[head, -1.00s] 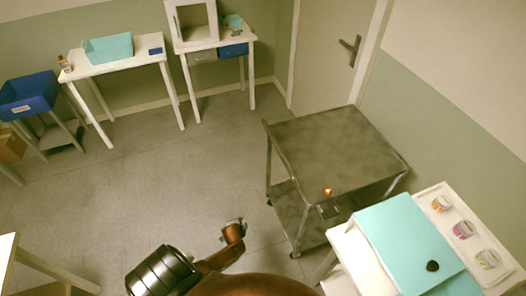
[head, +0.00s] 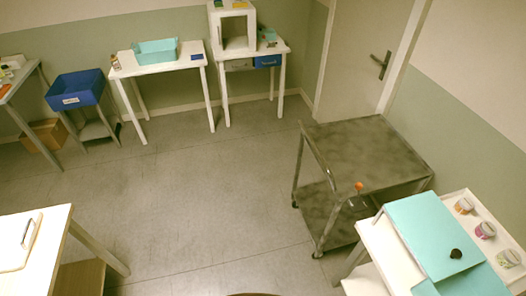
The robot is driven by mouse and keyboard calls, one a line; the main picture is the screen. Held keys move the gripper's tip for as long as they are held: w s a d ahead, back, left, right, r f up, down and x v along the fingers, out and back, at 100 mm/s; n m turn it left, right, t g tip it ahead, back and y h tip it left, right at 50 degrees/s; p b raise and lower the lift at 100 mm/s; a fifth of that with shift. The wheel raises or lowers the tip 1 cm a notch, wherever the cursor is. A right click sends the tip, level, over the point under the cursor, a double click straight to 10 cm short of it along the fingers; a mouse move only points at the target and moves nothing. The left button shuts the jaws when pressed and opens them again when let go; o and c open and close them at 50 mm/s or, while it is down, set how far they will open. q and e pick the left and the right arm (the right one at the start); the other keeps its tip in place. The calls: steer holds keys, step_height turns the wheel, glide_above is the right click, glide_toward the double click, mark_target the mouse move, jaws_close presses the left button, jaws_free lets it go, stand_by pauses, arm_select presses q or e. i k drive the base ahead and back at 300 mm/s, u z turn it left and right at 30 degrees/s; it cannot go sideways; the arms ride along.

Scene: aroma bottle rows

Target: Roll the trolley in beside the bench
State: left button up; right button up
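The trolley (head: 368,150) is a grey metal two-tier cart on castors, standing upright on the floor at the right, in front of the door. An orange knob (head: 359,186) shows at its near edge. Its lower shelf (head: 322,208) looks empty. A white table (head: 372,262) with a turquoise panel (head: 425,232) stands at the lower right, close to the trolley's near side; I cannot tell if they touch. Another pale table (head: 45,243) is at the lower left. I cannot tell which table is the bench. Neither of my grippers is in view.
Several small cups stand on a white tray (head: 478,211) at the right. A blue bin (head: 75,91), a white table with a turquoise tray (head: 155,52) and a small cabinet (head: 233,27) line the back wall. The middle floor (head: 200,190) is clear.

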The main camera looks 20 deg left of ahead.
mark_target(369, 150)
steer(key=u, duration=0.7)
steer(key=i, duration=1)
steer(key=z, duration=0.8)
steer(key=i, duration=0.45)
steer(key=z, duration=0.45)
